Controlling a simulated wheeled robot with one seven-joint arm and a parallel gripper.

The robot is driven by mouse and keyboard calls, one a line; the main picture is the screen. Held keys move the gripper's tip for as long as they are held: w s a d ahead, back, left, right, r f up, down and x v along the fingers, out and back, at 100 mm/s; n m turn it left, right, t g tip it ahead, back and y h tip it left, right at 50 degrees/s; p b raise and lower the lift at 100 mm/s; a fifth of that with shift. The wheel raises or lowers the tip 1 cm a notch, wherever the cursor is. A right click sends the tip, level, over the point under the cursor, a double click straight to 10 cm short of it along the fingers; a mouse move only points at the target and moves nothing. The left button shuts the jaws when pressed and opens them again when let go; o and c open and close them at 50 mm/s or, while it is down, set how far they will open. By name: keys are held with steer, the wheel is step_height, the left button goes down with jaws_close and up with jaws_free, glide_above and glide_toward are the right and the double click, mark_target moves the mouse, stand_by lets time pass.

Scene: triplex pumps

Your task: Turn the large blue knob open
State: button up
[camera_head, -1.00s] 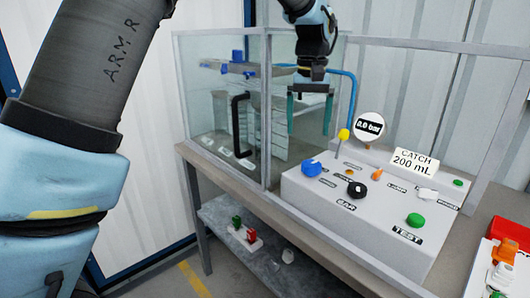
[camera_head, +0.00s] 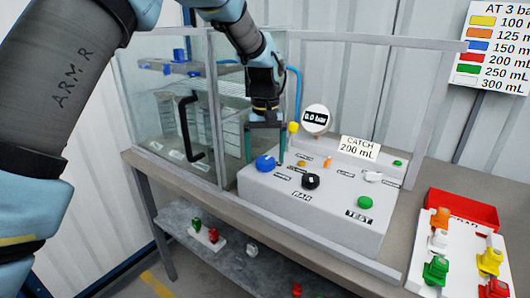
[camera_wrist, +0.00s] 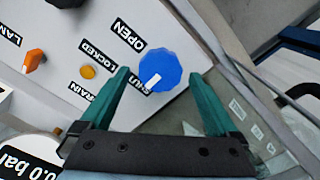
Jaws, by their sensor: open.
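The large blue knob (camera_head: 265,164) sits at the left end of the sloped white control panel (camera_head: 345,230). In the wrist view the blue knob (camera_wrist: 160,69) is a many-sided disc with a white pointer mark, aimed toward the SHUT label (camera_wrist: 134,84). The OPEN label (camera_wrist: 131,36) is at its upper left and the LOCKED label (camera_wrist: 97,54) lies further left. My gripper (camera_head: 266,150) is open, with green fingers pointing down above the panel's left end. In the wrist view my gripper (camera_wrist: 166,100) has its fingers either side of the knob's lower part, apart from it.
A black knob (camera_head: 310,181), a green button (camera_head: 365,202) and an orange knob (camera_head: 327,162) are on the panel. A 0.0 bar gauge (camera_head: 316,120) stands behind. A glass-walled tank (camera_head: 170,110) is at the left. Coloured nozzles and a red tray (camera_head: 462,208) are at the right.

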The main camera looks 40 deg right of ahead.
steer(key=shift+f, duration=0.15)
steer(key=shift+c, duration=0.3)
steer(key=c, duration=1.3)
